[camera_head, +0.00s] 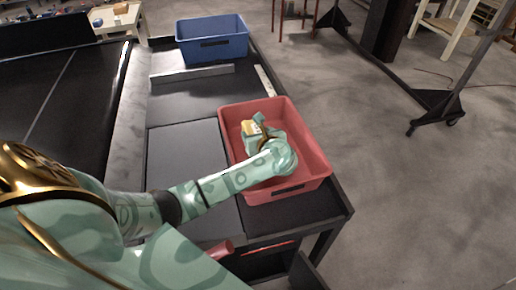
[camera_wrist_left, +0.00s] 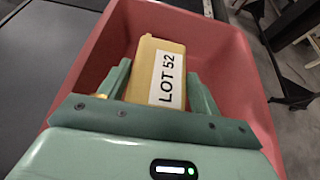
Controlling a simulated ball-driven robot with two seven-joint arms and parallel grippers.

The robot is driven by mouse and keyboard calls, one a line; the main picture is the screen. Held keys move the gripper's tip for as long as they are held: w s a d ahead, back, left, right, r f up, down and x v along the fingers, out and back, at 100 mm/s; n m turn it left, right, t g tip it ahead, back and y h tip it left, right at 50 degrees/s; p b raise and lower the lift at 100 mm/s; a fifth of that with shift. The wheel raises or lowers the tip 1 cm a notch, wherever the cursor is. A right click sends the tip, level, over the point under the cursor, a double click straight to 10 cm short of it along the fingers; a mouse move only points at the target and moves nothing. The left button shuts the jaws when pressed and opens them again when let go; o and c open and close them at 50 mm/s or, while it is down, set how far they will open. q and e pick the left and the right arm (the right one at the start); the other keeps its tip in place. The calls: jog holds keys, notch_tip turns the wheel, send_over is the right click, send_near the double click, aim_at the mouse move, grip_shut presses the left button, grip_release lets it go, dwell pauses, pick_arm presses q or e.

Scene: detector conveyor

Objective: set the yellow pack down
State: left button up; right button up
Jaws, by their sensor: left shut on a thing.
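The yellow pack (camera_wrist_left: 152,62) carries a white label reading "LOT 52". My left gripper (camera_wrist_left: 160,85) is shut on it, with one finger on each side in the left wrist view. In the head view the pack (camera_head: 248,127) shows as a small yellow patch at the left gripper (camera_head: 257,125), inside the outline of the red bin (camera_head: 313,140). The red bin's walls (camera_wrist_left: 230,60) surround the pack in the left wrist view. I cannot tell whether the pack touches the bin floor. My right gripper is not in view.
A blue bin (camera_head: 212,48) stands at the far end of the dark bench. A grey panel (camera_head: 185,160) lies left of the red bin. A pale metal strip (camera_head: 192,76) lies between the bins. Open floor lies to the right.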

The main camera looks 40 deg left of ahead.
pick_arm(q)
jog(key=shift+w+f, duration=0.1)
jog(key=f+b, duration=0.3)
jog(key=f, duration=0.1)
jog(key=shift+w+a, duration=0.35)
jog(key=shift+w, duration=0.05)
jog(key=shift+s+d+r, duration=0.1)
jog(key=shift+r, duration=0.05)
jog(key=o, duration=1.3)
jog(key=shift+f, duration=0.2)
jog(key=shift+r, duration=0.1)
